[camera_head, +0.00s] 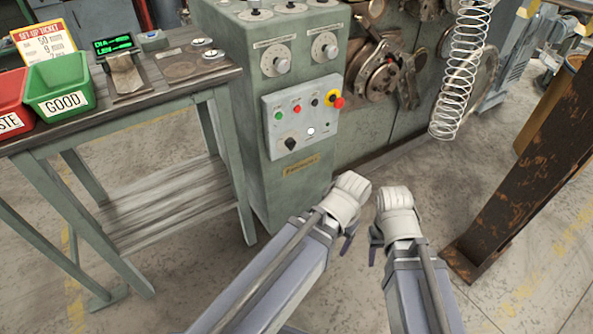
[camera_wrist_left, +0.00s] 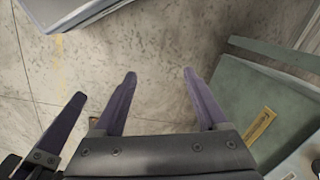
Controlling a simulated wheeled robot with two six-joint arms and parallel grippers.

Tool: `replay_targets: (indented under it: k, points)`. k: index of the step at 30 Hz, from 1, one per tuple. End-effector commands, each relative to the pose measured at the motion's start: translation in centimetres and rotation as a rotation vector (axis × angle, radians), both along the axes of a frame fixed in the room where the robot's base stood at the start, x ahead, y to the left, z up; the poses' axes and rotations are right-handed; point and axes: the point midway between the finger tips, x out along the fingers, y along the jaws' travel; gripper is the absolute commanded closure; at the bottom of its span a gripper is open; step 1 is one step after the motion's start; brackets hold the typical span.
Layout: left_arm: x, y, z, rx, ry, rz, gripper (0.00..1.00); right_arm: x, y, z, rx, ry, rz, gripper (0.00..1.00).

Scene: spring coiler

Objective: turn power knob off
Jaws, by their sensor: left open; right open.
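The control panel (camera_head: 300,117) is a pale plate on the front of the green machine cabinet. A black rotary knob (camera_head: 291,144) sits at its lower left; its marking is too small to read. My left gripper (camera_head: 348,240) is in front of and below the panel, apart from it. Its two fingers stand apart and empty in the left wrist view (camera_wrist_left: 158,75). My right gripper (camera_head: 374,252) is beside it on the right, also apart from the panel. It is open, with its fingers mostly hidden behind the wrist.
A red and yellow stop button (camera_head: 336,100) and small coloured buttons share the panel. Two dials (camera_head: 325,46) are above. A workbench (camera_head: 150,95) with green (camera_head: 58,85) and red bins stands left. A coil spring (camera_head: 462,70) hangs right, near a rusty post (camera_head: 515,170).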

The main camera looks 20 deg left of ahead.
Motion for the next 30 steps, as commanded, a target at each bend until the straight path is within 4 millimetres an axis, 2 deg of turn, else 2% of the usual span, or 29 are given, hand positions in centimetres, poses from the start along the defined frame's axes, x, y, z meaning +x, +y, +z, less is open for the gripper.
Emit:
replay_targets:
  k: [1,3,11,14,17,19,23,26,30]
  points:
    - [0.3,0.4,-3.9,-0.005,-0.003,0.014,0.25,0.0,0.0,-3.9,0.0,0.0,0.0,0.5]
    - [0.8,1.1,-6.2,-0.011,-0.009,0.034,0.25,0.0,0.0,-6.2,0.0,-0.001,0.0,0.5]
    - [3.1,4.6,-12.2,-0.008,-0.052,0.108,0.25,0.0,0.0,-12.2,0.0,-0.001,-0.003,0.5]
    - [4.4,6.7,-14.0,0.019,-0.077,0.126,0.25,0.0,0.0,-14.1,0.001,-0.002,-0.005,0.5]
    - [6.3,9.8,-15.7,0.096,-0.117,0.12,0.25,0.0,0.0,-16.1,0.001,-0.003,-0.007,0.5]
    - [8.0,12.2,-15.6,0.197,-0.148,0.076,0.25,0.0,0.0,-16.7,0.001,-0.003,-0.008,0.5]
    - [10.4,15.0,-14.1,0.391,-0.184,-0.036,0.25,0.0,0.0,-16.9,0.001,-0.003,-0.009,0.5]
    - [12.5,16.4,-12.1,0.558,-0.202,-0.142,0.25,0.0,0.0,-16.9,0.001,-0.003,-0.01,0.5]
    - [15.9,17.1,-7.7,0.838,-0.217,-0.318,0.25,0.0,0.0,-16.9,0.001,-0.003,-0.01,0.5]
